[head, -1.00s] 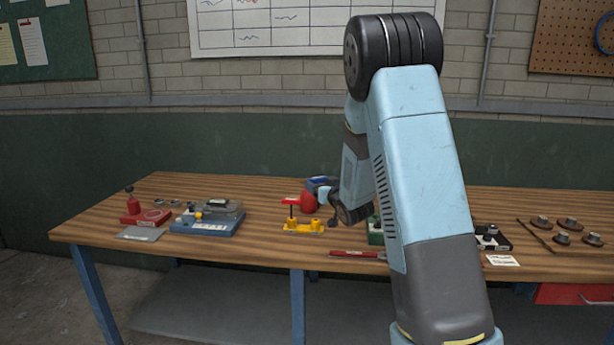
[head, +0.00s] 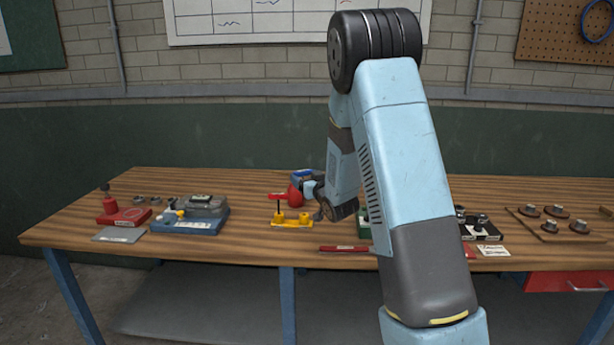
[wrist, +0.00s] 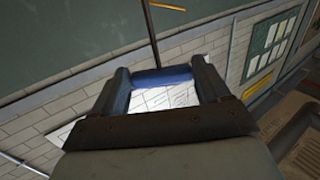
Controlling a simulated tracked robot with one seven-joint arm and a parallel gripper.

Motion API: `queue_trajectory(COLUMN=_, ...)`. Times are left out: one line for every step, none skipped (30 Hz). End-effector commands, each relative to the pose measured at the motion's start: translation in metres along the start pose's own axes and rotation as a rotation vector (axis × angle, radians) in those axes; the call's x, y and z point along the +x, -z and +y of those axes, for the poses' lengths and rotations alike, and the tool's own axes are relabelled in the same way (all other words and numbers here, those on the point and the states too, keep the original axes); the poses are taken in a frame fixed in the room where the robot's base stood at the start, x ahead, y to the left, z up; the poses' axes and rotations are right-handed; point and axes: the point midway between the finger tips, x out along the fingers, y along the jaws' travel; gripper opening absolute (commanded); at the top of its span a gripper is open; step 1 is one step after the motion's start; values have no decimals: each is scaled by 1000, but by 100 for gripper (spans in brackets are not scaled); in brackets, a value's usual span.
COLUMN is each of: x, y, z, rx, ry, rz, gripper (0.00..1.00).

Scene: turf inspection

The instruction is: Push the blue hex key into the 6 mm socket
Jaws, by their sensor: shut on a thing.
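In the wrist view my gripper (wrist: 161,82) is shut on the blue hex key (wrist: 163,76). Its blue crosspiece spans between the two dark fingers. A thin dark rod runs from it to the top of the picture and looks like its shaft. The shaft's far end is not clear, and no contact with a socket can be made out. In the head view my arm hides most of the area around the gripper. I cannot pick out the 6 mm socket or read its marking.
On the bench (head: 100,222), a yellow stand (head: 292,219) holds a red-handled tool. A blue case (head: 188,222) and a red block (head: 124,217) are at left. A red bar (head: 343,248) lies near the front edge. A black block (head: 481,232) is right of my arm.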

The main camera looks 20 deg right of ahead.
Motion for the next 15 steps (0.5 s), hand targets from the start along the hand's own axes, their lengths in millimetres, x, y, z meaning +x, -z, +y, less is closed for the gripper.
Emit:
queue_trajectory(x=0, y=-5, z=1, rx=1, ry=-1, rz=-1, gripper=45)
queue_trajectory(x=0, y=-7, z=1, rx=1, ry=-1, rz=0, gripper=45)
queue_trajectory(x=0, y=-10, z=2, rx=1, ry=-2, rz=0, gripper=45)
queue_trajectory(x=0, y=-13, z=2, rx=1, ry=-2, rz=-1, gripper=45)
queue_trajectory(x=-1, y=-15, z=2, rx=1, ry=-3, rz=-2, gripper=45)
queue_trajectory(x=-1, y=-19, z=2, rx=1, ry=-3, rz=-2, gripper=45)
queue_trajectory(x=-1, y=-21, z=3, rx=1, ry=-3, rz=-1, gripper=45)
queue_trajectory(x=-1, y=-23, z=3, rx=0, ry=-3, rz=0, gripper=45)
queue_trajectory(x=-1, y=-26, z=3, rx=0, ry=-4, rz=0, gripper=45)
queue_trajectory(x=-1, y=-28, z=3, rx=0, ry=-4, rz=-1, gripper=45)
queue_trajectory(x=-1, y=-30, z=4, rx=0, ry=-4, rz=-1, gripper=45)
queue_trajectory(x=-1, y=-33, z=4, rx=-1, ry=-5, rz=-1, gripper=45)
queue_trajectory(x=-1, y=-34, z=4, rx=-1, ry=-5, rz=-1, gripper=45)
queue_trajectory(x=-1, y=-36, z=4, rx=-1, ry=-6, rz=0, gripper=45)
queue_trajectory(x=-1, y=-37, z=4, rx=-1, ry=-6, rz=0, gripper=45)
